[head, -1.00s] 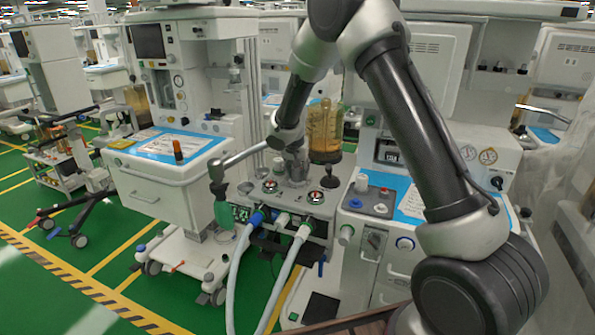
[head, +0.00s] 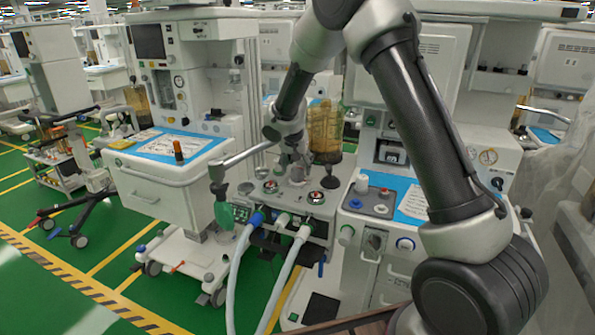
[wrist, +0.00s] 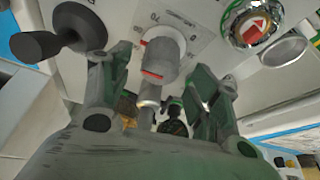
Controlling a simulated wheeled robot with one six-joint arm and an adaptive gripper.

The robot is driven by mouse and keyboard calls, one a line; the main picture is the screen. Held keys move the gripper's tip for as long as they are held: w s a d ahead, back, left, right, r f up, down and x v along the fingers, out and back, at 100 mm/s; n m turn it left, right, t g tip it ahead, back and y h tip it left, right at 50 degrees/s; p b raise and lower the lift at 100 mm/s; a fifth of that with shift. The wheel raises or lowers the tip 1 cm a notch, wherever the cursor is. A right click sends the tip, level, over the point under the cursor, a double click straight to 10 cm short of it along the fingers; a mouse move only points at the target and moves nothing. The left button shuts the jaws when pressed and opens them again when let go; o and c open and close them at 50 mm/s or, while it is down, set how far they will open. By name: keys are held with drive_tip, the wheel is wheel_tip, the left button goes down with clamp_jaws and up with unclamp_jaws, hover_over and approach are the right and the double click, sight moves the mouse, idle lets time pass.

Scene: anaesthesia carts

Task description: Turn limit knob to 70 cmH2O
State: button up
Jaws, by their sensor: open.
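The limit knob (wrist: 160,58) is a light grey cylinder with a red mark, standing on a pale panel in the wrist view. Printed scale numbers, one reading 70, lie around its base. My gripper (wrist: 164,70) is open, with one dark finger left of the knob and the other to its right. I see gaps beside the knob and cannot tell that either finger touches it. In the head view my gripper (head: 293,165) hangs over the middle machine's top panel. There the knob is not clearly visible behind the gripper.
A round dial with a red arrow (wrist: 250,27) is to the right, near a metal cylinder (wrist: 284,48). In the head view, an amber canister (head: 326,130) stands behind and hoses (head: 238,275) hang in front.

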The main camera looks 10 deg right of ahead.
drive_tip(key=v, duration=0.9)
drive_tip(key=shift+f, duration=0.1)
